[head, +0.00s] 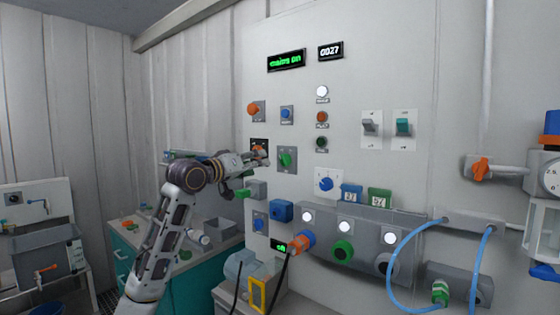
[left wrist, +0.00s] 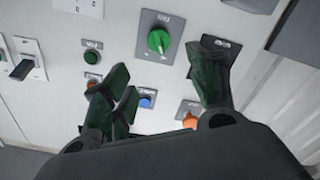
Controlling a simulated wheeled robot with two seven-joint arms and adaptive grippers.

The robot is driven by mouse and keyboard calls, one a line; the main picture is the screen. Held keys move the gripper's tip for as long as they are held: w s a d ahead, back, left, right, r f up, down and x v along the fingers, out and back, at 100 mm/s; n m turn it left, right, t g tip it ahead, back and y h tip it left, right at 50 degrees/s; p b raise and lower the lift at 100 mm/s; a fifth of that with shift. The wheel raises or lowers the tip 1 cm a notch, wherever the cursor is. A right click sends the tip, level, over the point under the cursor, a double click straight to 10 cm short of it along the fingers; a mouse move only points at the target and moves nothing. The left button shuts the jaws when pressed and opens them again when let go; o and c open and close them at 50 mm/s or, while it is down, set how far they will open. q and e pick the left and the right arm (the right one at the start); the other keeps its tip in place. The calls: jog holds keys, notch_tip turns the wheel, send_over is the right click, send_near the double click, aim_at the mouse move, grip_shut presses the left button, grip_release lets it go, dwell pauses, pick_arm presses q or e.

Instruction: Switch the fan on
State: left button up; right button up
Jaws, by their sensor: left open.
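The wall panel (head: 400,70) carries several knobs and switches; their labels are too small to read, so I cannot tell which one is the fan's. A green rotary knob (head: 286,159) on a grey plate also shows in the left wrist view (left wrist: 158,41). Above it are an orange knob (head: 253,109) and a blue button (head: 287,114). My left gripper (head: 258,172) is at the panel's left side, just left of the green knob. In the left wrist view its fingers (left wrist: 163,85) are spread and empty, one overlapping a dark plate (left wrist: 222,43). My right gripper is not in view.
Two rocker switches, grey (head: 370,126) and green (head: 403,127), sit further right. A display (head: 286,60) reads "mains on". Below are a grey connector box (head: 375,218), an orange plug (head: 302,242) and blue hoses (head: 392,262). A teal cabinet (head: 190,284) stands below my left arm.

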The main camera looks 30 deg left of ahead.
aim_at(281, 159)
pick_arm(q)
jog(key=w, duration=0.4)
jog(key=w+p, duration=0.1)
jog(key=w, duration=0.3)
jog(key=w+d, duration=0.1)
jog(key=w, duration=0.3)
jog(key=shift+p, duration=0.3)
jog(key=shift+w, duration=0.65)
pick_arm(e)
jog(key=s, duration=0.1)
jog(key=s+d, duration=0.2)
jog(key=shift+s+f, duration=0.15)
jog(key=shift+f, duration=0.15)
